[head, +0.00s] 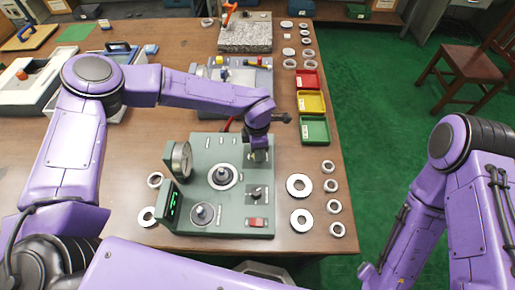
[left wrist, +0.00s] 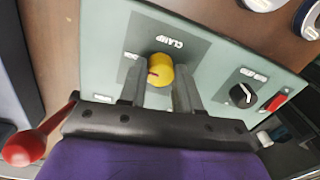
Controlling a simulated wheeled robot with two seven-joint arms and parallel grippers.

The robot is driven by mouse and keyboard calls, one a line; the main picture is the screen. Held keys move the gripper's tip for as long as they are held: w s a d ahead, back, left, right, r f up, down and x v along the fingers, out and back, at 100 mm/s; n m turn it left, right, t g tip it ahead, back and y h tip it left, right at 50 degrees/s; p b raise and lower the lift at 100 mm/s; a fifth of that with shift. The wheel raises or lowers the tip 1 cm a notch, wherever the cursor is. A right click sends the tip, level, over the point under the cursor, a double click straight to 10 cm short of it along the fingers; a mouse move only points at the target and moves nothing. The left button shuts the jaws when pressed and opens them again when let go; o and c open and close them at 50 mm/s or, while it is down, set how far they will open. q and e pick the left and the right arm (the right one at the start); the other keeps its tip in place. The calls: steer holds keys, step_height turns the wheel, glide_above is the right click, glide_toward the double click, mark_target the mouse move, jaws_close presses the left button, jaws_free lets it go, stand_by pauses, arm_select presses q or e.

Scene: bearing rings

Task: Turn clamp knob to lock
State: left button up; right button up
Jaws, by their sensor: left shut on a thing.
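The yellow clamp knob (left wrist: 160,68) stands on a dark plate marked CLAMP on the green machine panel (left wrist: 108,35). A red mark shows on the knob's left side in the left wrist view. My left gripper (left wrist: 159,82) has one finger on each side of the knob and is shut on it. In the head view the left gripper (head: 258,152) reaches down onto the upper right corner of the green machine (head: 205,150), and hides the knob. My right arm is at the right edge; its gripper does not show.
The machine has a dial gauge (head: 181,160), a green display (head: 172,205), a black selector (head: 256,195) and a red switch (head: 257,222). A red-ball lever (left wrist: 25,148) is beside my gripper. Bearing rings (head: 299,185) lie right of it, below a green bin (head: 314,130).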

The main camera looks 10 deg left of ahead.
arm_select(q)
steer(key=shift+w+r, duration=0.1)
steer(key=o, duration=1.1)
steer(key=shift+c, duration=0.2)
steer(key=shift+r, duration=0.4)
step_height(320, 180, up, 10)
steer(key=b, duration=0.2)
steer(key=shift+f+b, duration=0.15)
steer(key=shift+b, duration=0.25)
steer(key=shift+w, duration=0.1)
